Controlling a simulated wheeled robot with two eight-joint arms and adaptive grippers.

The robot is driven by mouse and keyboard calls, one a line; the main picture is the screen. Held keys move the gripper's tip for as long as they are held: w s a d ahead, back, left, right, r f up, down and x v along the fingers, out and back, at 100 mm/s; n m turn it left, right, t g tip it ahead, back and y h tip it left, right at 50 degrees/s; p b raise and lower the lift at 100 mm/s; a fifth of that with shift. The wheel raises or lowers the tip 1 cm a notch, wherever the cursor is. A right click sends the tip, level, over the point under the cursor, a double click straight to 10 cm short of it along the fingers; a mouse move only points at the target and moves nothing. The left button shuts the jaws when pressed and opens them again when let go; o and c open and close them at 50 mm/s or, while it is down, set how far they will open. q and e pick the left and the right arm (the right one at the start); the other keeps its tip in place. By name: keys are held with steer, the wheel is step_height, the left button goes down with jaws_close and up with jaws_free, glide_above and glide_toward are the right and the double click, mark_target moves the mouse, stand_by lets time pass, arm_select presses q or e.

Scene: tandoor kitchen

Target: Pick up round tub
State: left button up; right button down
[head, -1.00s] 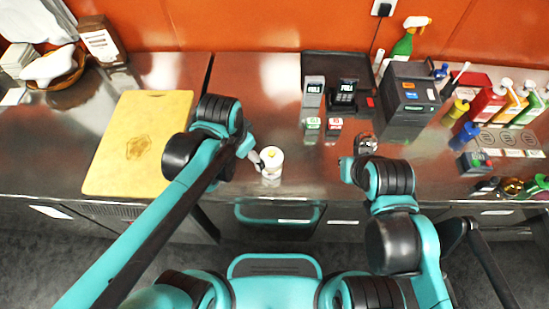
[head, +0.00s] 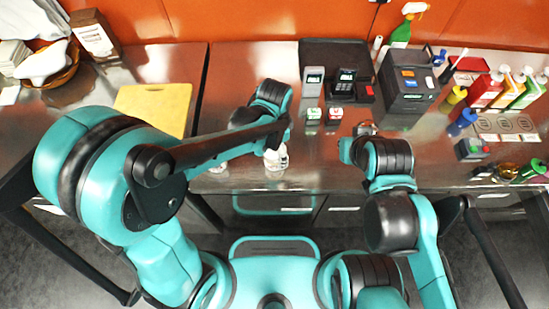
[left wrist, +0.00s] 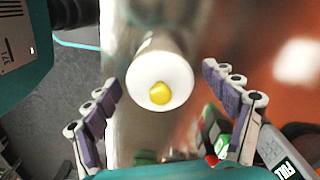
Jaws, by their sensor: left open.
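The round tub is small and white with a yellow spot on top. In the head view the tub (head: 271,160) stands near the counter's front edge, partly covered by my left arm. In the left wrist view the tub (left wrist: 160,75) shows from its round end, between the two spread fingers of my left gripper (left wrist: 161,79). The left gripper is open, with a gap on both sides of the tub. My right gripper (head: 362,132) is over the counter to the right, away from the tub; its fingers are too small to read.
A yellow cutting board (head: 155,100) lies at left, partly behind my left arm. Card terminals (head: 347,92) stand on a black tray behind the tub. A dark boxy machine (head: 408,95) and several bottles (head: 485,92) fill the right side. Bare counter lies right of the tub.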

arm_select(q)
steer(key=shift+f, duration=0.25)
steer(key=c, duration=1.5)
steer(key=shift+r, duration=0.15)
